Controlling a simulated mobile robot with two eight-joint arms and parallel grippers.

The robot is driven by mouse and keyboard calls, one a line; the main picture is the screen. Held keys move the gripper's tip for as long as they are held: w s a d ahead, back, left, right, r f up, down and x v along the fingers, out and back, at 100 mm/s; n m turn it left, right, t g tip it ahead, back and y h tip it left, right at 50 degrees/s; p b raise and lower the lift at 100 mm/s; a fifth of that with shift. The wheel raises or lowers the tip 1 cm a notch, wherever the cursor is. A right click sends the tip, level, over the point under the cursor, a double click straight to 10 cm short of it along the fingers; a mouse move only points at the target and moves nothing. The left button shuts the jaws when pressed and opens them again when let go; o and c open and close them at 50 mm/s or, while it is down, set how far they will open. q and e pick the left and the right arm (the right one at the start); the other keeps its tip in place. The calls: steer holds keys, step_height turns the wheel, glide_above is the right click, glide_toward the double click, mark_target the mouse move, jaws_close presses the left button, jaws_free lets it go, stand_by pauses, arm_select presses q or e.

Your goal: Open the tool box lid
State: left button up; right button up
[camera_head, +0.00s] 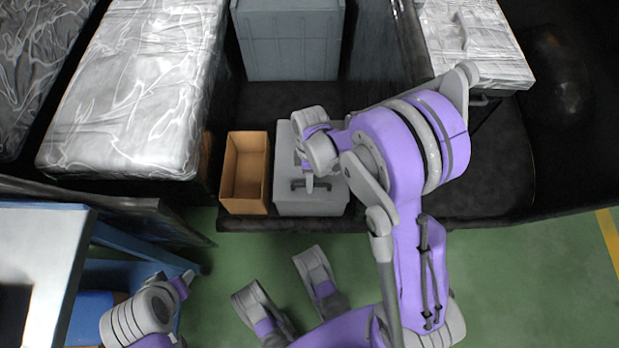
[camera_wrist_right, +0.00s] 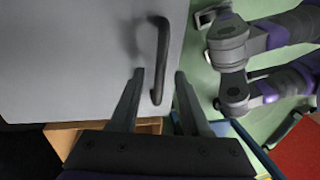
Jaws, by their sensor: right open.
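The tool box (camera_head: 311,208) is a grey box on the dark rickshaw bed, with its lid shut. A dark handle lies on its lid; it shows large in the right wrist view (camera_wrist_right: 162,45). My right gripper (camera_head: 309,186) is above the lid at the handle, and my arm hides part of the box. In the right wrist view its two fingers (camera_wrist_right: 160,78) are open, with the near end of the handle between them in the picture. I cannot tell whether they touch it. My left arm is low at the left; its gripper (camera_head: 186,280) shows only in small part.
An open brown box (camera_head: 245,172) stands just left of the tool box. A larger grey-blue crate (camera_head: 290,42) is behind. Wrapped bundles (camera_head: 135,85) lie at the left, another (camera_head: 478,45) at the right. A white-topped table (camera_head: 38,255) is at the lower left.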

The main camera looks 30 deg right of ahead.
jaws_close()
stand_by(1.3)
